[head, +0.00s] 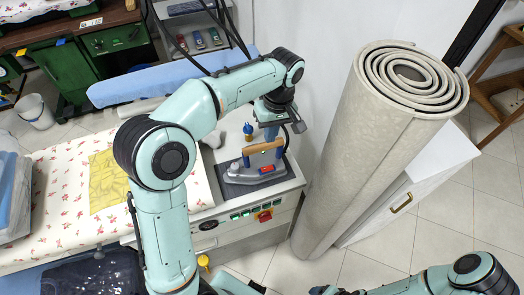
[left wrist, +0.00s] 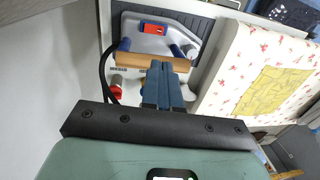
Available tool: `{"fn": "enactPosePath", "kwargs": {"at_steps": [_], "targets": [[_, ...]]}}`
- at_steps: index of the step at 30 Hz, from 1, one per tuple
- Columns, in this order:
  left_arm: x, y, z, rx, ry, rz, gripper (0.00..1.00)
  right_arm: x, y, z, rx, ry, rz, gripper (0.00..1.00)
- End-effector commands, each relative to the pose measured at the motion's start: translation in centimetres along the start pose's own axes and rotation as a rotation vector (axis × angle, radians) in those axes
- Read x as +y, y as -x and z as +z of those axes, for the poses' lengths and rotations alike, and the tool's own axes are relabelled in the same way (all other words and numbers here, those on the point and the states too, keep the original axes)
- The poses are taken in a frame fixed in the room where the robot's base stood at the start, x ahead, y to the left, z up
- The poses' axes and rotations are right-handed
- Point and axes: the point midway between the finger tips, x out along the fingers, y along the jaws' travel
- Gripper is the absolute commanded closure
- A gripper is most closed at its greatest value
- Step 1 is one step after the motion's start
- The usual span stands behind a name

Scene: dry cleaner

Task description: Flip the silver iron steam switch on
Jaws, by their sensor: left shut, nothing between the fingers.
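The silver iron (head: 235,172) rests on a dark pad (head: 232,189) at the right end of the ironing table. It has a wooden handle (head: 264,147) with blue ends and a red switch (head: 266,170) on its body. In the left wrist view the red switch (left wrist: 155,29) shows beyond the handle (left wrist: 135,59); I cannot tell its position. My left gripper (head: 270,134) is over the handle, with its shut, empty blue fingers (left wrist: 165,72) pointing toward it. Contact is unclear. Only part of my right arm shows at the lower right; its gripper is out of frame.
A rolled beige carpet (head: 345,150) stands upright right of the table, before a white cabinet (head: 415,195). A yellow cloth (head: 107,182) lies on the floral table cover (head: 55,190). A control panel (head: 240,217) with buttons and a red-and-yellow switch is below the iron.

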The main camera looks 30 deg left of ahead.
Motion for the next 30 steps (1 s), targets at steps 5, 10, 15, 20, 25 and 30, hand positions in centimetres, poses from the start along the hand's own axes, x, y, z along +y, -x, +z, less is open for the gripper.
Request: {"fn": "enactPosePath", "kwargs": {"at_steps": [5, 10, 15, 20, 25, 30], "targets": [[0.0, -0.2, 0.1, -0.001, 0.000, -0.005, 1.00, -0.1, 0.1, -0.1, 0.001, -0.001, 0.000, 0.29], [0.0, -0.3, 0.2, -0.001, 0.000, -0.006, 1.00, 0.0, 0.0, 0.0, -0.001, -0.002, 0.001, 0.29], [-0.1, -1.4, 0.2, -0.002, 0.000, -0.008, 1.00, 0.2, -0.2, 0.2, -0.003, -0.002, 0.001, 0.29], [-0.1, -4.3, 0.2, -0.005, 0.000, -0.011, 1.00, 0.6, -0.9, 0.6, -0.008, -0.004, 0.003, 0.29], [-0.2, -8.1, 0.2, -0.005, 0.000, -0.010, 1.00, 0.9, -1.5, 0.9, -0.013, -0.006, 0.005, 0.29], [-0.2, -11.3, 0.2, -0.004, 0.000, -0.009, 1.00, 1.1, -1.8, 1.1, -0.016, -0.006, 0.006, 0.29]]}}
